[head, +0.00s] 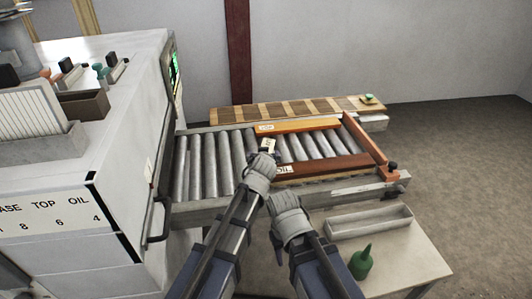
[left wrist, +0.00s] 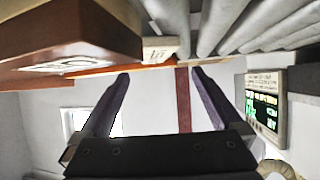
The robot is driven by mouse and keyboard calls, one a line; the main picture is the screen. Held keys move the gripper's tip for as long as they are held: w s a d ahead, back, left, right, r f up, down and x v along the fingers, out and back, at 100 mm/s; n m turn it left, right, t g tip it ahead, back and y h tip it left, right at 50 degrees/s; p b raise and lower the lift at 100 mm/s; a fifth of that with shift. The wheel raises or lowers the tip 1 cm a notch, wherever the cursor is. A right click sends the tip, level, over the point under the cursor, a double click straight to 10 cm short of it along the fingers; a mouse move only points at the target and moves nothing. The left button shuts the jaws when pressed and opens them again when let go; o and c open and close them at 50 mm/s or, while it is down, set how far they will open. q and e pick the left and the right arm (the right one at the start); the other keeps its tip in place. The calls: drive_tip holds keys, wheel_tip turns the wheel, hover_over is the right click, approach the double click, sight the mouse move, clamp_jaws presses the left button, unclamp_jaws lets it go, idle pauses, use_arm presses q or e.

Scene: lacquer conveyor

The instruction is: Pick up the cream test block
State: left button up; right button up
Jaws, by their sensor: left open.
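The cream test block (head: 268,145) is small and pale with dark marks. It lies on the conveyor rollers beside the wooden frame, just beyond my left gripper (head: 268,156). In the left wrist view the block (left wrist: 158,47) shows at the top, past the fingertips and between their lines. My left gripper (left wrist: 161,74) is open there, with nothing between its fingers. In the head view its fingertips are partly hidden by its own hand. My right gripper (head: 277,197) is lower, in front of the conveyor's near edge; its jaws are too unclear to read.
The roller conveyor (head: 210,165) runs right from a white machine (head: 130,120). A wooden frame (head: 340,162) with a paper label sits on the rollers close to the block. A side table (head: 420,260) holds a grey tray (head: 370,222) and a green bottle (head: 361,262).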

use_arm(q)
drive_tip(key=shift+d+b+x, duration=0.2)
drive_tip(key=shift+b+x, duration=0.65)
drive_tip(key=shift+x, duration=1.05)
drive_tip(key=shift+d+b+x, duration=0.15)
drive_tip(key=shift+b+x, duration=0.7)
drive_tip(key=shift+x, duration=1)
drive_tip(key=shift+s, duration=0.1)
clamp_jaws()
drive_tip(key=shift+r, duration=0.1)
wheel_tip(320, 180, up, 10)
drive_tip(key=p, duration=1)
